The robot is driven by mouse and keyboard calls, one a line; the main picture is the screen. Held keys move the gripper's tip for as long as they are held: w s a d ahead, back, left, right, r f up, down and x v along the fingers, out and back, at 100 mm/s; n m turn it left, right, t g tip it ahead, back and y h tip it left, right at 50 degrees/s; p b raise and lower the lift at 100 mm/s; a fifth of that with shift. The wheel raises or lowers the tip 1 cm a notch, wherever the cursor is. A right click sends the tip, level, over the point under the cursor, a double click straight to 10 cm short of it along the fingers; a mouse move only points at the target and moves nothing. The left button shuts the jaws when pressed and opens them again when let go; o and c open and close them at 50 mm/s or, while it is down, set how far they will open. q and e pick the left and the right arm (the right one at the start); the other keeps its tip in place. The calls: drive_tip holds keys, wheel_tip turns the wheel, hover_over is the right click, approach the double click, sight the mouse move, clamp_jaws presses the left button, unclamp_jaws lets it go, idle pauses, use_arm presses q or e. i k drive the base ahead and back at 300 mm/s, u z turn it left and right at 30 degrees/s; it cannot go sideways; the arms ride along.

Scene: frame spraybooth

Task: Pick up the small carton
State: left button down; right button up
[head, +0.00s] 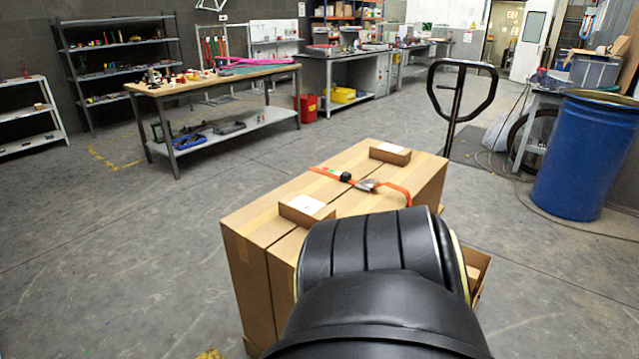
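Two small cartons lie on top of the large brown boxes (262,222) in the head view. The nearer small carton (306,209) has a white label on top and sits on the left part of the stack, just behind my black arm. The farther small carton (390,153) sits near the back right edge of the stack, also with a pale top. My black arm link fills the lower middle and hides the front right of the stack. Neither of my grippers shows, so I cannot see where they are relative to the cartons.
An orange strap with a dark buckle (367,185) lies across the boxes between the small cartons. A pallet jack handle (461,90) rises behind the stack. A blue barrel (583,157) stands at right. A workbench (222,82) stands back left. The floor at left is clear.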

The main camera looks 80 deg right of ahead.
sight(305, 210)
drive_tip(key=z, duration=1.9)
